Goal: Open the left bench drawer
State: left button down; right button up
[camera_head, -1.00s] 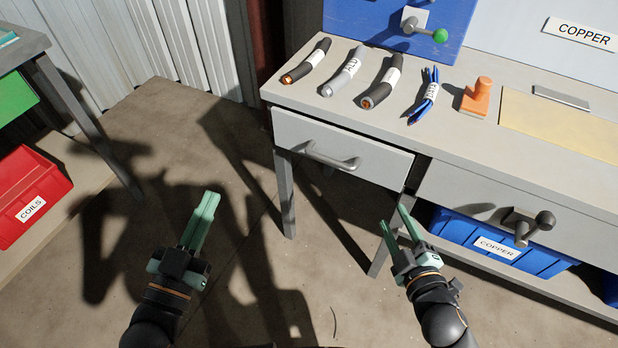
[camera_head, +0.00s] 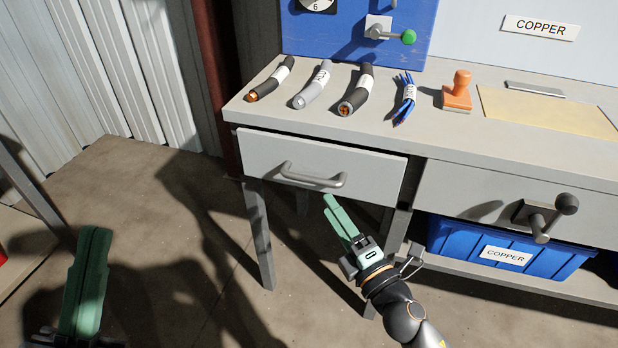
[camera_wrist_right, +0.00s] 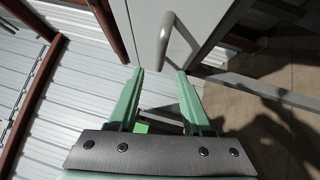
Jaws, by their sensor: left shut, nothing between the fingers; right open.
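The left bench drawer (camera_head: 260,158) is a light grey front under the left end of the bench top, and it looks shut. Its grey bar handle (camera_head: 312,177) runs across the front; in the right wrist view the handle (camera_wrist_right: 165,38) shows just beyond the fingers. My right gripper (camera_head: 333,208) is open and empty, a little below and in front of the handle's right part, apart from it in the wrist view. My left gripper (camera_head: 94,235) is shut and empty at the lower left, well away from the drawer.
Cable pieces (camera_head: 356,92) and an orange stamp (camera_head: 457,92) lie on the bench top (camera_head: 440,130). A blue copper bin (camera_head: 450,238) sits on the lower shelf. The floor left of the bench is clear.

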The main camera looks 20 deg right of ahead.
aim_at(310, 177)
jog(key=p+x, duration=0.1)
jog(key=x, duration=0.8)
jog(key=shift+w+a, duration=0.1)
jog(key=shift+w, duration=0.05)
grip_shut()
dwell(1.2)
